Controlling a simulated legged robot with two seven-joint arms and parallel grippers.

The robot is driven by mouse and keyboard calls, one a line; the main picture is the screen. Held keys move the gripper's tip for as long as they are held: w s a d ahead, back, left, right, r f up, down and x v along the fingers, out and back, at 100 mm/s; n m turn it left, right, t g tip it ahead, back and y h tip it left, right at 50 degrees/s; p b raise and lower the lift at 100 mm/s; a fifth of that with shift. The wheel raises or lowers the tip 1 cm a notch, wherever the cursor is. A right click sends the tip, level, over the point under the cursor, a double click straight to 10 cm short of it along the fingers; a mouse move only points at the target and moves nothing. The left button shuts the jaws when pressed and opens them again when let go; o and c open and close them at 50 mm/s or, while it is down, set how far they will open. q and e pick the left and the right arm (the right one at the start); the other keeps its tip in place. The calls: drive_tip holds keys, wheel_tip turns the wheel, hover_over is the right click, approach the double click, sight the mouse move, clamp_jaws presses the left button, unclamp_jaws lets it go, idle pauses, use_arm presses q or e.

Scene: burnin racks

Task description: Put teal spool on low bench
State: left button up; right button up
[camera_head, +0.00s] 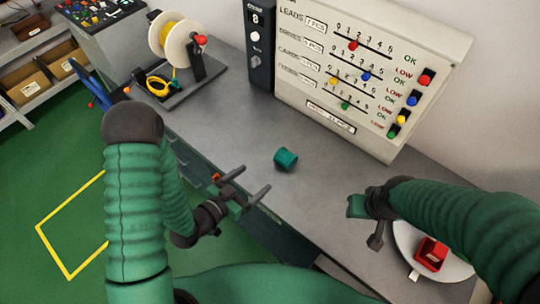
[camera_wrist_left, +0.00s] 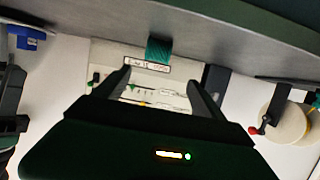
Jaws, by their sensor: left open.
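The teal spool (camera_head: 286,159) lies on its side on the grey bench top (camera_head: 228,110), in front of the white board. My left gripper (camera_head: 254,180) is open and empty, just left of and nearer than the spool, at the bench's front edge. In the left wrist view, the spool (camera_wrist_left: 159,49) shows beyond and between the two spread fingers (camera_wrist_left: 160,85), apart from them. My right gripper (camera_head: 364,222) is over the right part of the bench, apart from the spool; its jaw opening is unclear. I cannot tell a separate low bench.
A white board (camera_head: 345,75) with sliders stands behind the spool. A reel stand (camera_head: 186,82) with a cream reel and yellow tape is at the back left. A red box (camera_head: 431,252) sits on a white round plate (camera_head: 460,268) at right. Green floor (camera_head: 50,190) lies left.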

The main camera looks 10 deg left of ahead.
sight(285, 155)
use_arm(q)
drive_tip(key=b+x, duration=0.2)
drive_tip(key=b, duration=0.1)
drive_tip(key=b+x, duration=0.2)
drive_tip(key=b, duration=0.1)
drive_tip(key=shift+w+f, duration=0.15)
drive_tip(key=shift+f, duration=0.25)
use_arm(e)
drive_tip(key=x, duration=0.3)
drive_tip(key=s+x, duration=0.1)
drive_tip(key=x, duration=0.2)
drive_tip(key=shift+s+a+f, duration=0.1)
drive_tip(key=shift+s+f, duration=0.1)
drive_tip(key=shift+f, duration=0.1)
use_arm(q)
drive_tip(key=x, duration=0.4)
drive_tip(key=r+p+x, duration=0.1)
drive_tip(key=x, duration=0.2)
drive_tip(key=d+p+x, duration=0.1)
drive_tip(key=x, duration=0.3)
drive_tip(key=shift+w+d+r, duration=0.15)
drive_tip(key=shift+w+d, duration=0.05)
drive_tip(key=shift+w+d+f, duration=0.15)
drive_tip(key=shift+w+f, duration=0.1)
use_arm(e)
wheel_tip(285, 155, up, 2)
drive_tip(key=shift+w+r, duration=0.1)
drive_tip(key=shift+w, duration=0.05)
